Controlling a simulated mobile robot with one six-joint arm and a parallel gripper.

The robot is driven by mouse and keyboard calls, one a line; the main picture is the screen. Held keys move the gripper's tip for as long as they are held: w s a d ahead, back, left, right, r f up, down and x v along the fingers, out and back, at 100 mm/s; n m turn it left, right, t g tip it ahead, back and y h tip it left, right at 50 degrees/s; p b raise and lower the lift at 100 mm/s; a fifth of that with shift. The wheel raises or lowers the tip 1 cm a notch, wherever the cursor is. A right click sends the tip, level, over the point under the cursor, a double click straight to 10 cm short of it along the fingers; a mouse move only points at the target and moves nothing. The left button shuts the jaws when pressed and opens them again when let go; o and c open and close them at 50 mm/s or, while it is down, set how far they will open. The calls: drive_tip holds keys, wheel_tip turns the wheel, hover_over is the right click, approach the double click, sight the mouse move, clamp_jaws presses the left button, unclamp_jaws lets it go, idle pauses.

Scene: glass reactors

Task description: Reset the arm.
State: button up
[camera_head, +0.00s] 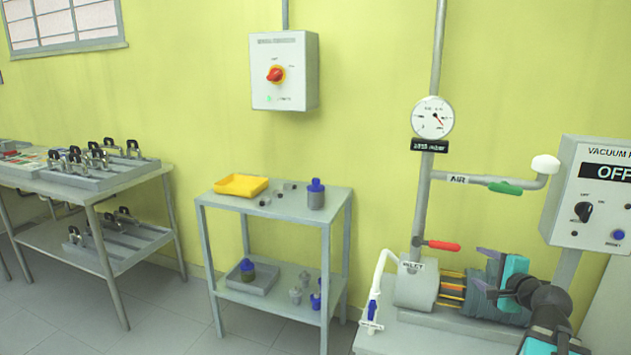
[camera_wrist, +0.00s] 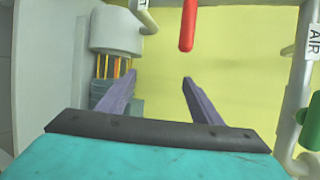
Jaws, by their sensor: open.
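My gripper (camera_head: 478,272) is at the right in the head view, in front of the vacuum pump (camera_head: 415,287). Its two purple fingers stand apart in the wrist view (camera_wrist: 159,78), with only yellow wall seen between them. It is open and empty. A red valve handle (camera_head: 443,245) is just left of and above my gripper in the head view. The red handle (camera_wrist: 187,28) also shows beyond the fingertips in the wrist view, apart from them. My teal gripper body and dark arm links hide part of the pump.
A grey pipe with a pressure gauge (camera_head: 433,118) and a green-handled AIR valve (camera_head: 506,187) stands close by. A control box reading OFF (camera_head: 599,205) is at the right. A small trolley (camera_head: 285,220) with bottles and a yellow tray (camera_head: 241,185) stands left. Floor shows between the furniture.

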drive_tip(key=s+a+f+n+g+y+p, duration=0.2)
drive_tip(key=a+f+n+g+p, duration=0.15)
drive_tip(key=a+f, duration=0.9)
drive_tip(key=s+a+f+n+g+y+p, duration=0.2)
drive_tip(key=a+f+g+p, duration=0.2)
drive_tip(key=a+f, duration=0.85)
drive_tip(key=s+a+f+n+g+p, duration=0.3)
drive_tip(key=s+a+f+g, duration=0.15)
drive_tip(key=s+f, duration=0.5)
drive_tip(key=s+a+f+n+g+p, duration=0.35)
drive_tip(key=s+a+f, duration=0.3)
drive_tip(key=s, duration=0.65)
drive_tip(key=s+d+f+n+g+h, duration=0.1)
drive_tip(key=s+d+n+g+h, duration=0.1)
drive_tip(key=s, duration=0.4)
drive_tip(key=s+d+f+n+g+h, duration=0.1)
drive_tip(key=s+d+n+g+h, duration=0.1)
drive_tip(key=s+n, duration=0.3)
drive_tip(key=shift+s+d+f+n, duration=0.35)
drive_tip(key=shift+s+d, duration=0.5)
drive_tip(key=shift+s, duration=0.3)
drive_tip(key=shift+c, duration=0.4)
